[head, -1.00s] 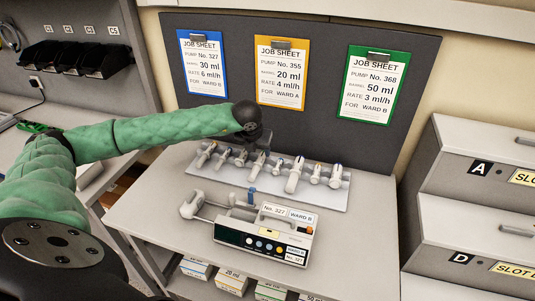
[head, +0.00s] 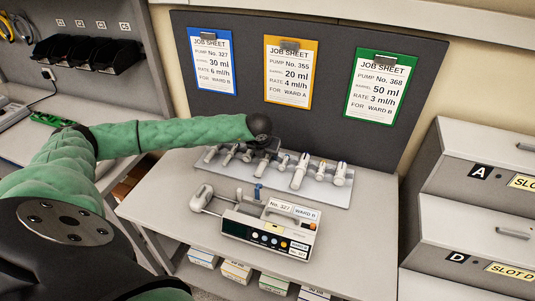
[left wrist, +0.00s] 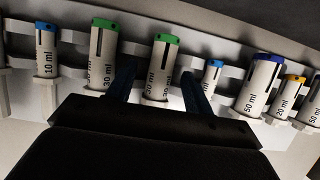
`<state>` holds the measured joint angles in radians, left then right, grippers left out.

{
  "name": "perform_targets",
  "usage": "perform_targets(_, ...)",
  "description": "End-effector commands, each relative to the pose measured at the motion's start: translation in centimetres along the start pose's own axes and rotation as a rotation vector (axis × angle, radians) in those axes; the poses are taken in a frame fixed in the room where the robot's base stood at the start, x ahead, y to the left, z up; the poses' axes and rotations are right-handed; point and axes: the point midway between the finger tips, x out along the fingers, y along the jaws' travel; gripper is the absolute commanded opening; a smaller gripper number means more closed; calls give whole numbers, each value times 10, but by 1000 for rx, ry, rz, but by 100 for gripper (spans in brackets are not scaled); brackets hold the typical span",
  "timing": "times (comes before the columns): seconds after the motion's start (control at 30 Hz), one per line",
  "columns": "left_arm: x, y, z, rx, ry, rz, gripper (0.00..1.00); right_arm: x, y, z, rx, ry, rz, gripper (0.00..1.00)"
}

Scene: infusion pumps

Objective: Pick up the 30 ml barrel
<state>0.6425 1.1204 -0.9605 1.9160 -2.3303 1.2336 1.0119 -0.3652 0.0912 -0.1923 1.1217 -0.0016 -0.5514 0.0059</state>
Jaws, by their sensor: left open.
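Two barrels marked 30 ml with green caps stand in the rack in the left wrist view. One 30 ml barrel (left wrist: 161,68) lies between the two fingers of my left gripper (left wrist: 158,78); the other 30 ml barrel (left wrist: 103,52) is just left of the left finger. The fingers are open on either side of the first barrel, and I cannot tell if they touch it. In the head view my left gripper (head: 263,148) points down over the left-middle part of the rack (head: 325,192) and hides some barrels. My right gripper is not in view.
Neighbouring barrels are a 10 ml (left wrist: 47,55), a small blue-capped one (left wrist: 213,75) and a 50 ml (left wrist: 258,85). A pump No. 327 (head: 265,233) stands in front of the rack. Job sheets (head: 213,62) hang on the panel behind. Drawers (head: 470,190) stand right.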

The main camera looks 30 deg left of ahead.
Motion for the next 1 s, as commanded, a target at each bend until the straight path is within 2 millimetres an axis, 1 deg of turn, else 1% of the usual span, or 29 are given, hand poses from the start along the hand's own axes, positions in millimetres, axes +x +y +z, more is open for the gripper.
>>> perform_targets(0.1,4,0,0,0,0,-1,52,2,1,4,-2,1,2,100)
perform_targets(0.33,5,0,0,0,-1,-1,52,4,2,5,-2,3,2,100)
perform_targets(0.37,5,0,0,0,-1,0,50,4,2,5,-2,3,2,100)
perform_targets(0.5,5,0,0,0,-1,0,22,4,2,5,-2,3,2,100)
perform_targets(0.57,5,0,0,0,-1,0,12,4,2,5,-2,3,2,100)
perform_targets(0.77,5,0,0,0,-1,0,9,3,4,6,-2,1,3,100)
perform_targets(1.0,5,0,0,0,-1,0,10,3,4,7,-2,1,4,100)
